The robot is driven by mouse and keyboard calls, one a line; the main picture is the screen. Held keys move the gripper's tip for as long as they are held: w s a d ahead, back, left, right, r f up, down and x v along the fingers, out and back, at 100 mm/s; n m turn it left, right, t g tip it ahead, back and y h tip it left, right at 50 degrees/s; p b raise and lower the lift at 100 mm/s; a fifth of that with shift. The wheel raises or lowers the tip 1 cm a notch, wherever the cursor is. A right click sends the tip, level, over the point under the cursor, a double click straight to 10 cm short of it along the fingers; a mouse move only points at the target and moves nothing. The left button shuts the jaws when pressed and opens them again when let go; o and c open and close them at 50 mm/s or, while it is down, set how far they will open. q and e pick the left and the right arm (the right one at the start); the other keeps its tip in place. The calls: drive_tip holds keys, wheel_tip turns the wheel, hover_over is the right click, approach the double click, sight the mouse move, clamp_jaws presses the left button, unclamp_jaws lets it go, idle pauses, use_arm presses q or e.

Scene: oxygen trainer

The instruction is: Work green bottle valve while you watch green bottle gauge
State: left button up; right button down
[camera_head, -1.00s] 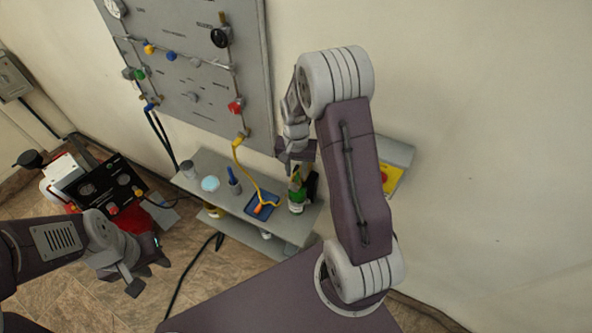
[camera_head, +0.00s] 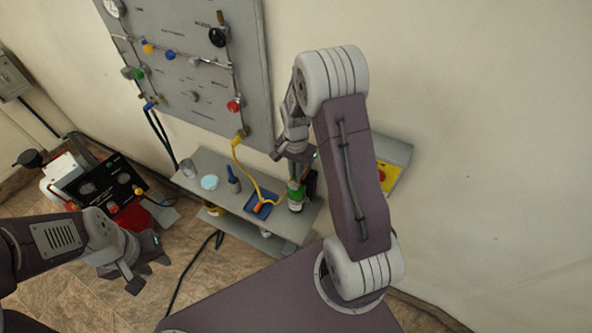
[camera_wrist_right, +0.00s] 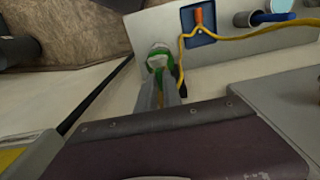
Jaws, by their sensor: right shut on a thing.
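The green bottle (camera_head: 296,195) stands upright at the right end of the grey shelf, with a white lower part. My right gripper (camera_head: 295,162) is directly above it, shut on its top, where the valve would be. The right wrist view shows the green bottle (camera_wrist_right: 158,61) between and beyond the fingers (camera_wrist_right: 161,92). The valve is hidden by the fingers. I cannot make out the gauge or its reading. My left gripper (camera_head: 148,269) hangs empty at the lower left, fingers apart, away from the bottle.
The grey shelf (camera_head: 225,210) also holds a blue tray (camera_head: 259,208) with a yellow hose, a cup with a blue item (camera_head: 232,181) and a pale blue disc (camera_head: 209,182). A grey valve panel (camera_head: 190,90) is on the wall behind. A red-and-black machine (camera_head: 105,185) stands left.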

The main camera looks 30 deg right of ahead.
drive_tip(key=shift+m, duration=0.3)
drive_tip(key=c, duration=1.5)
unclamp_jaws()
wheel_tip(320, 180, up, 9)
drive_tip(key=shift+b, duration=0.45)
